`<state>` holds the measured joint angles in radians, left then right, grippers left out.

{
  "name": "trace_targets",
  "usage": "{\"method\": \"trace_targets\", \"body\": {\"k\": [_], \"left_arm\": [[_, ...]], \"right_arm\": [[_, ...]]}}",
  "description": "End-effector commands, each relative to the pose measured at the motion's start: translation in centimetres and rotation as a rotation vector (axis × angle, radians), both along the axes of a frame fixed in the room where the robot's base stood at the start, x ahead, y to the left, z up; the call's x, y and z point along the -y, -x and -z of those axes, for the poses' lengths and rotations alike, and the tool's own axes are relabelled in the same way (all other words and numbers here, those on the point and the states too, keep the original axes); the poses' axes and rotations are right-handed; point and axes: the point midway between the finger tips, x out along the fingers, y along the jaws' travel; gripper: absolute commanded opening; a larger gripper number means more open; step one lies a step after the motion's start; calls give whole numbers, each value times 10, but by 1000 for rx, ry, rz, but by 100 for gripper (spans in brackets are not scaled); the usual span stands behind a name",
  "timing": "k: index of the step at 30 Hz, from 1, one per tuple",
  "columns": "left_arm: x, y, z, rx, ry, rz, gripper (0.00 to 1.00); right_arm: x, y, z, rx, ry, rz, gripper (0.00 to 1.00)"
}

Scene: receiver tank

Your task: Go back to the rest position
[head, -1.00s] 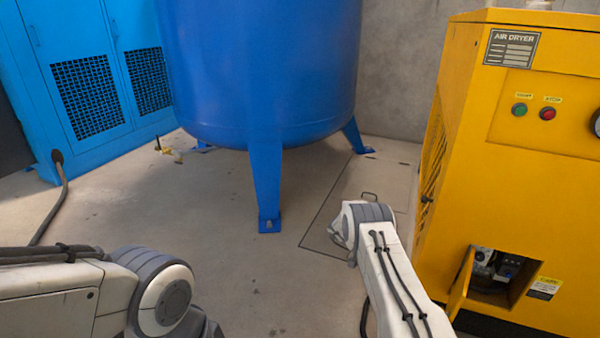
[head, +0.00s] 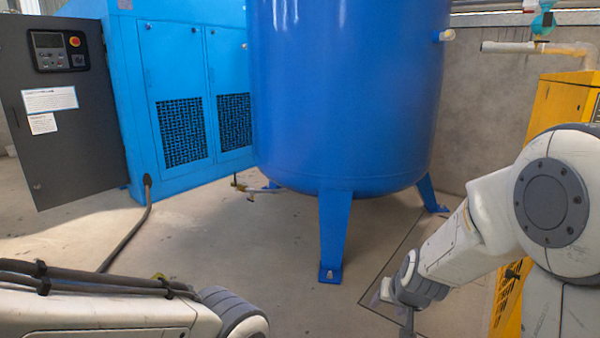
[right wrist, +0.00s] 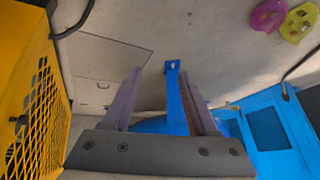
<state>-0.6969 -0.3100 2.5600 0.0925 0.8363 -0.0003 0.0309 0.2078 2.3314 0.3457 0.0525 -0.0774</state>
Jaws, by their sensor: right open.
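My right gripper (head: 392,308) shows small at the lower right of the head view, low in front of the tank and partly hidden by its own wrist. In the right wrist view its two fingers (right wrist: 162,78) stand apart with nothing held between them. A leg of the blue receiver tank (head: 345,100) shows behind that gap. The tank stands upright on its legs in the middle of the head view. My left arm crosses the lower left of the head view. Its gripper is out of sight.
A blue cabinet (head: 180,75) with an open dark panel door (head: 75,120) stands at left. The yellow air dryer (head: 565,100) is at right, largely behind my right arm. Pink (right wrist: 268,15) and yellow-green (right wrist: 299,22) pieces lie on the floor. Bare floor lies before the tank.

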Motion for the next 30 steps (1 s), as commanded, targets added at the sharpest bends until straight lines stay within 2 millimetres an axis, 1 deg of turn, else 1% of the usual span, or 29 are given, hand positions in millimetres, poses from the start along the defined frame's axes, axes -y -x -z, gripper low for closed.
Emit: {"method": "trace_targets", "body": {"k": [1, 2, 3, 5, 6, 8, 9, 10, 11, 12, 14, 18, 24, 30], "left_arm": [[0, 0, 0, 0, 0, 0, 50], [0, 0, 0, 0, 0, 0, 50], [0, 0, 0, 0, 0, 0, 50], [0, 0, 0, 0, 0, 0, 50], [0, 0, 0, 0, 0, 0, 50], [0, 0, 0, 0, 0, 0, 50], [0, 0, 0, 0, 0, 0, 50], [0, 0, -1, 0, 0, 0, 50], [0, 0, -9, 0, 0, 0, 50], [0, 0, -14, 0, 0, 0, 50], [0, 0, -20, 0, 0, 0, 50], [0, 0, -33, 0, 0, 0, 50], [0, 0, -51, 0, 0, 0, 50], [0, 0, -67, 0, 0, 0, 50]], "right_arm": [[-6, 24, 2, -50, 13, -54, 59], [-8, 38, 4, -83, 21, -84, 59], [-11, 56, 6, -124, 34, -120, 59], [-12, 80, 10, -182, 54, -169, 59], [-12, 97, 12, -219, 69, -199, 59], [-11, 121, 14, -274, 93, -241, 59], [-10, 136, 16, -309, 110, -267, 59], [-10, 146, 16, -333, 122, -287, 59], [-22, 145, 3, -328, 122, -320, 59], [-34, 149, -5, -334, 123, -357, 59], [-49, 157, -15, -344, 124, -409, 59], [-81, 178, -40, -370, 133, -532, 59], [-117, 217, -73, -410, 148, -704, 59], [-141, 259, -104, -449, 169, -871, 59]]}}
